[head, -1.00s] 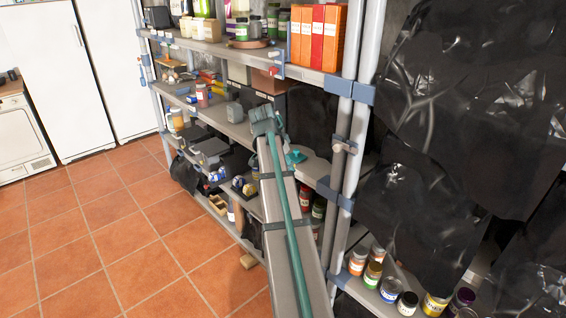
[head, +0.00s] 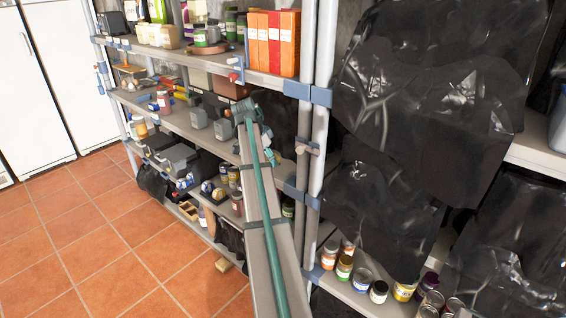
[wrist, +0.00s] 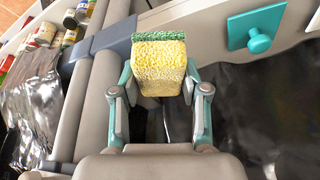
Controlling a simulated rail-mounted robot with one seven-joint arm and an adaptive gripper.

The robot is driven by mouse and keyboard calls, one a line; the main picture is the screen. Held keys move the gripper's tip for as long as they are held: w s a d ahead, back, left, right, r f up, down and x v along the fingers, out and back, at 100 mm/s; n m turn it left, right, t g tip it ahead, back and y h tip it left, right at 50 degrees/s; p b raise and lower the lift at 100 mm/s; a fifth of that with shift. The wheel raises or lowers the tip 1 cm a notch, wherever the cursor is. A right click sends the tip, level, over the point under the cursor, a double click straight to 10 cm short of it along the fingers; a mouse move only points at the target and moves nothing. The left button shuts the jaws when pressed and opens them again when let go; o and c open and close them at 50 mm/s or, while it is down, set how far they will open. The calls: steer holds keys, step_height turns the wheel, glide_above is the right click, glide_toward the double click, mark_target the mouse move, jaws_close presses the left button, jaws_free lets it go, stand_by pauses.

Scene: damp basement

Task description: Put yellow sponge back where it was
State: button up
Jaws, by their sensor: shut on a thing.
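The yellow sponge (wrist: 158,62) has a green scouring layer on its upper edge in the wrist view. My gripper (wrist: 160,80) is shut on it, with one finger at its left side and one at its right. The sponge is held beside a grey shelf post, with black plastic sheeting below and behind it. In the head view my arm reaches toward the middle shelf, and I cannot make out the sponge there. Whether the sponge touches anything other than the fingers is unclear.
Grey shelf posts (head: 318,130) with blue clamps (head: 308,92) stand close to my arm. Black plastic sheeting (head: 425,100) hangs at the right. Several jars (head: 362,280) stand on a low shelf. The crowded rack (head: 185,120) is at the left. The tiled floor (head: 85,240) is open.

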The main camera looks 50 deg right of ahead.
steer(key=p, duration=0.2)
glide_above(286, 171)
steer(key=shift+w+a+f+p, duration=0.2)
steer(key=shift+a+f, duration=0.2)
steer(key=shift+f, duration=0.2)
steer(key=shift+w+a+f+p, duration=0.15)
steer(key=shift+a+f, duration=0.2)
steer(key=shift+f, duration=0.25)
steer(key=shift+d+f+p, duration=0.1)
steer(key=shift+f+p, duration=0.95)
steer(key=shift+f, duration=0.85)
steer(key=shift+d+f, duration=0.1)
steer(key=shift+f, duration=0.3)
steer(key=shift+f, duration=0.1)
steer(key=o, duration=1)
